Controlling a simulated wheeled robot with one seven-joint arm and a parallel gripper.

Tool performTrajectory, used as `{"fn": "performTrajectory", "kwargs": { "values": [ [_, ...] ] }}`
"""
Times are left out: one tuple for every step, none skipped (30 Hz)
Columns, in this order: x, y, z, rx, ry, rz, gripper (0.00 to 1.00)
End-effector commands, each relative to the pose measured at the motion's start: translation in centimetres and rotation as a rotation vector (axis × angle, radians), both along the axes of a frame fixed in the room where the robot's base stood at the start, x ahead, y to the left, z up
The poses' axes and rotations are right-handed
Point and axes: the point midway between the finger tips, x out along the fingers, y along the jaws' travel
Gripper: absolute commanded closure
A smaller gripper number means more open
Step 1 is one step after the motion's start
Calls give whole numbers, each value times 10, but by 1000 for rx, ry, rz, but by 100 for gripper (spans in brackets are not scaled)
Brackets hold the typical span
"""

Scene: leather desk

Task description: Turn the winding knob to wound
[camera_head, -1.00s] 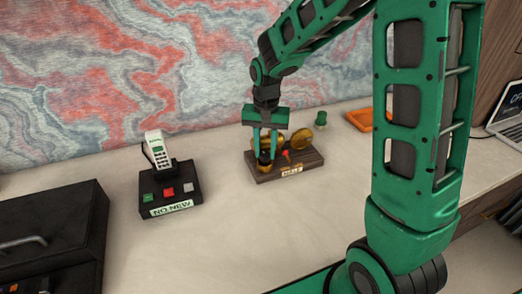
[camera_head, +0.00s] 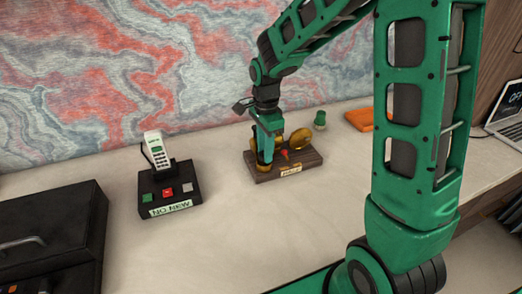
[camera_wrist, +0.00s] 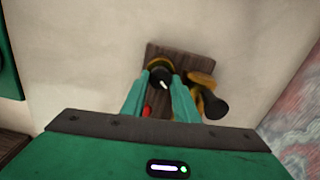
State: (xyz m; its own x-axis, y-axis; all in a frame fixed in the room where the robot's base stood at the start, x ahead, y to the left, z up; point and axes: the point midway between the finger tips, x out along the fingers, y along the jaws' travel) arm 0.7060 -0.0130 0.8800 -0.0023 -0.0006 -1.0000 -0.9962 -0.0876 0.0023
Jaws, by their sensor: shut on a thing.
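A device with a dark wooden base (camera_head: 290,171), a brass plate and brass parts stands on the desk in the head view. The winding knob (camera_wrist: 160,77) is a dark round knob with a white pointer mark, on a brass ring at one end of the base. My gripper (camera_head: 265,160) points down over it. In the wrist view my gripper (camera_wrist: 161,82) has its two green fingers on either side of the knob, shut on it. In the head view the fingers mostly hide the knob. A small red lever (camera_head: 284,153) is beside it.
A black box with a phone (camera_head: 157,150) and coloured buttons stands left of the device. A black case (camera_head: 45,235) is at the far left. The front desk surface is clear.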

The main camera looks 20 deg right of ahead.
Motion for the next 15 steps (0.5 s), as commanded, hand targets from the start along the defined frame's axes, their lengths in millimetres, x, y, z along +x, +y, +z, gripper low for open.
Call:
{"fn": "performTrajectory", "kwargs": {
  "values": [
    [5,1,3,2,-15,-39,95],
    [5,1,3,2,-15,-63,95],
    [5,1,3,3,-15,-95,95],
    [5,2,3,3,-15,-117,95],
    [5,2,3,3,-15,-139,95],
    [5,2,3,3,-15,-167,95],
    [5,2,3,4,-15,-186,95],
    [5,2,3,4,-15,-204,95],
    [5,2,3,4,-15,-228,95],
    [5,2,3,4,-15,-243,95],
    [5,2,3,5,-15,-259,95],
    [5,2,3,5,-15,-276,95],
    [5,2,3,5,-15,-289,95],
    [5,2,3,5,-15,-299,95],
    [4,2,3,5,-15,-314,95]
  ]
}}
